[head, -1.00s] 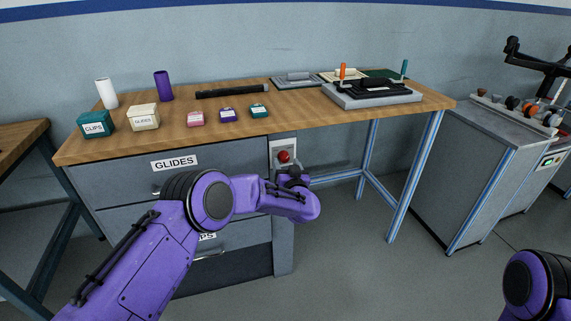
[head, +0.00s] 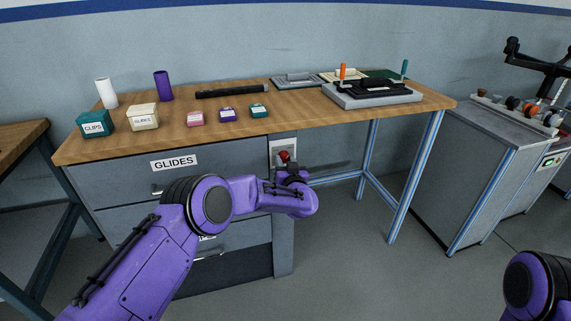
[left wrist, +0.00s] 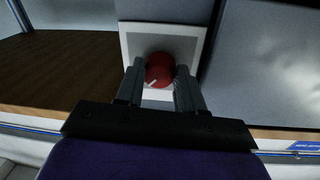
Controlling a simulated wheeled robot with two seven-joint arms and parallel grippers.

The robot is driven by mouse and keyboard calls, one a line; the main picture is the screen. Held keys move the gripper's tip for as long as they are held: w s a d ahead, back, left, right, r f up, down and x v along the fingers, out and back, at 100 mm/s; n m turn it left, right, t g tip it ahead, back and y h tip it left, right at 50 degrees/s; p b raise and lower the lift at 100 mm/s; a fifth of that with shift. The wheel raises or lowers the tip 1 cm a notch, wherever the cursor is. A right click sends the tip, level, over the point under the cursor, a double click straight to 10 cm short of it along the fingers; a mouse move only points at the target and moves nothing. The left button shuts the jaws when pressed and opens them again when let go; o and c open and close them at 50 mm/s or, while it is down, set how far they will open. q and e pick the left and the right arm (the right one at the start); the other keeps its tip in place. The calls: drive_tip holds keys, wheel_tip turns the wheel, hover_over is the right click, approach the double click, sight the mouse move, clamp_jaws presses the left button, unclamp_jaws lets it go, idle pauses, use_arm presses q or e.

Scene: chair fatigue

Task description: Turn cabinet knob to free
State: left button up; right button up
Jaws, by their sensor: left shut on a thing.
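The cabinet knob (left wrist: 159,70) is round and red with a white pointer line. It sits on a pale square plate (left wrist: 190,38) on the cabinet's front post. In the left wrist view the pointer aims to the lower left of the picture. My left gripper (left wrist: 160,76) has a finger on each side of the knob and is shut on it. In the head view the red knob (head: 283,157) shows just above my left gripper (head: 287,166), and part of the plate is hidden. My right gripper is out of view; only part of that arm shows at the lower right.
The drawer marked GLIDES (head: 140,172) is closed beside the knob. The wooden bench top (head: 300,112) overhangs above, carrying small boxes, two cylinders and a grey fixture (head: 372,96). Blue bench legs (head: 415,180) stand to the right. Open floor lies in front.

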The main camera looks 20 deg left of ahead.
use_arm(q)
drive_tip(key=n+b, duration=0.1)
drive_tip(key=n, duration=0.1)
drive_tip(key=n+b, duration=0.1)
drive_tip(key=shift+f+n+b, duration=0.2)
drive_tip(key=shift+n+b, duration=0.1)
drive_tip(key=shift+n, duration=0.1)
drive_tip(key=n+b, duration=0.3)
drive_tip(key=n, duration=0.2)
drive_tip(key=shift+w+d+n+y, duration=0.1)
drive_tip(key=shift+n+y, duration=0.3)
drive_tip(key=n+b, duration=0.3)
drive_tip(key=n, duration=0.1)
drive_tip(key=shift+n+y, duration=0.3)
drive_tip(key=shift+n, duration=0.1)
drive_tip(key=shift+d+r+n+b, duration=0.1)
drive_tip(key=shift+n+b, duration=1.1)
drive_tip(key=shift+n, duration=0.7)
drive_tip(key=o, duration=1)
drive_tip(key=shift+r, duration=0.1)
drive_tip(key=shift+o, duration=0.2)
